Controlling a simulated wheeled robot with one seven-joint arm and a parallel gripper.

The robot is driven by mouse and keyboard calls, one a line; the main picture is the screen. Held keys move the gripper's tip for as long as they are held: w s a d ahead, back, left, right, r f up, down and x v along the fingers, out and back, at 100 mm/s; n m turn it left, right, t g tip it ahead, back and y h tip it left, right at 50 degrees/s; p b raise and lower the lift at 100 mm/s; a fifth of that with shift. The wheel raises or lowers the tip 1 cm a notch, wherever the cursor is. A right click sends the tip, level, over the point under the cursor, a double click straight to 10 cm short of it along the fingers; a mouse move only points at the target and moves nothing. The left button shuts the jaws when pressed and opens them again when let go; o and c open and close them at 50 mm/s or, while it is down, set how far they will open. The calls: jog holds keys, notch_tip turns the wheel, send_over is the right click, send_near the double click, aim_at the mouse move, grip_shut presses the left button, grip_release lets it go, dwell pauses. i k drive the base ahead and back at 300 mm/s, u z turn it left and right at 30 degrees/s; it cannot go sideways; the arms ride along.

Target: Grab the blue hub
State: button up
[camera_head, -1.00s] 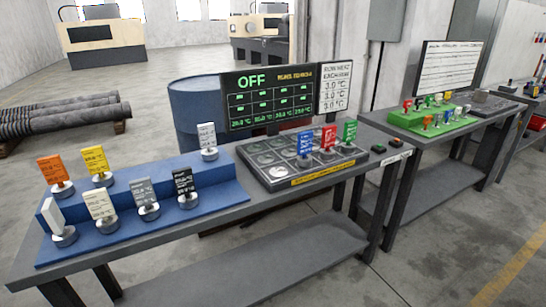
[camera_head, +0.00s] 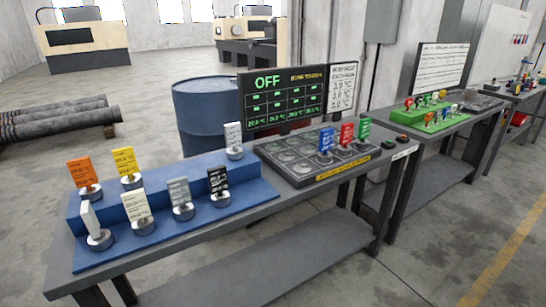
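The blue hub (camera_head: 326,143) stands upright on the dark tray with round slots (camera_head: 290,176) on the near grey table. It has a blue flat tag on a round grey base. A red hub (camera_head: 346,134) and a green hub (camera_head: 364,130) stand just to its right in the same tray. Another small blue piece seems to stand on the green board of the far table, too small to tell. My gripper is not in view.
A blue stepped stand (camera_head: 245,193) holds orange, yellow, white, grey and black hubs at the table's left. A display reading OFF (camera_head: 282,100) stands behind the tray. A blue barrel (camera_head: 205,110) is behind the table. Floor in front is clear.

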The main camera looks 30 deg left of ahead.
aim_at(323, 156)
jog(key=u, duration=1)
jog(key=i, duration=1.5)
